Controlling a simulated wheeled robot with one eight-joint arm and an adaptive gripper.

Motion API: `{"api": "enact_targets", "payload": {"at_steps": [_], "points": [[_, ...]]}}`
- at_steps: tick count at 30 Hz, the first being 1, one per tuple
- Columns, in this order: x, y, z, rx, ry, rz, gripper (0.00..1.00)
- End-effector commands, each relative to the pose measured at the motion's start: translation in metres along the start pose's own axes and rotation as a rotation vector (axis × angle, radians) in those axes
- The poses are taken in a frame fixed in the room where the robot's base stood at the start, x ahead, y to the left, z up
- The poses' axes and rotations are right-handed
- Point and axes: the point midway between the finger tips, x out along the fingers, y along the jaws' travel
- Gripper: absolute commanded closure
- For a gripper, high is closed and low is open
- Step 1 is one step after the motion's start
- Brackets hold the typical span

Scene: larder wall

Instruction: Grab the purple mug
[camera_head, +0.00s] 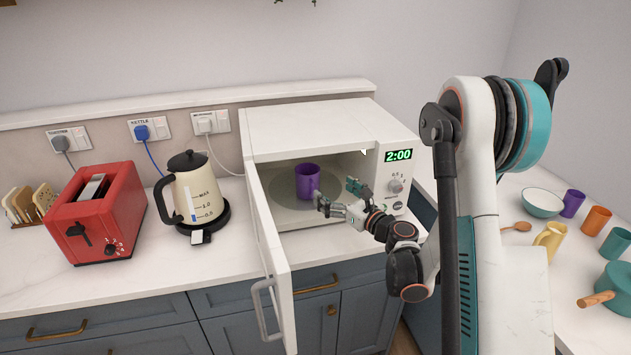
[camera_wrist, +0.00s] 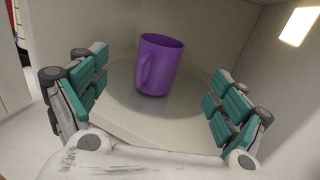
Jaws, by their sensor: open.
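The purple mug (camera_head: 307,181) stands upright on the round turntable inside the open microwave (camera_head: 308,130). In the wrist view the mug (camera_wrist: 160,64) is ahead, between and beyond my open fingers, with its handle toward me and a little left. My gripper (camera_head: 337,197) is at the microwave's mouth, to the right and in front of the mug in the head view. In the wrist view my gripper (camera_wrist: 158,100) has its teal-padded fingers spread wide with nothing between them. The fingers appear apart from the mug.
The microwave door (camera_head: 276,262) hangs open at the left of the opening. A kettle (camera_head: 192,190) and a red toaster (camera_head: 97,213) stand to the left. Another purple mug (camera_head: 571,203) stands at right, among an orange mug (camera_head: 596,221), a bowl (camera_head: 542,202) and a teal pot (camera_head: 614,287).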

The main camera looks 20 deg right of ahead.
Motion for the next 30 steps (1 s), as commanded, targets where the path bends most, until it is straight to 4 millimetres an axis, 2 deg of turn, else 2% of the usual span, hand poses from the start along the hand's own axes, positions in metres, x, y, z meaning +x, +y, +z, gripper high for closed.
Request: {"api": "enact_targets", "payload": {"at_steps": [5,12,22,30], "points": [[0.023,0.000,-0.001,-0.010,0.004,0.002,0.10],[0.067,0.000,-0.004,-0.009,0.003,0.000,0.10],[0.094,-0.001,-0.005,-0.008,0.003,-0.001,0.10],[0.131,-0.003,-0.007,-0.008,0.003,-0.001,0.10]]}}
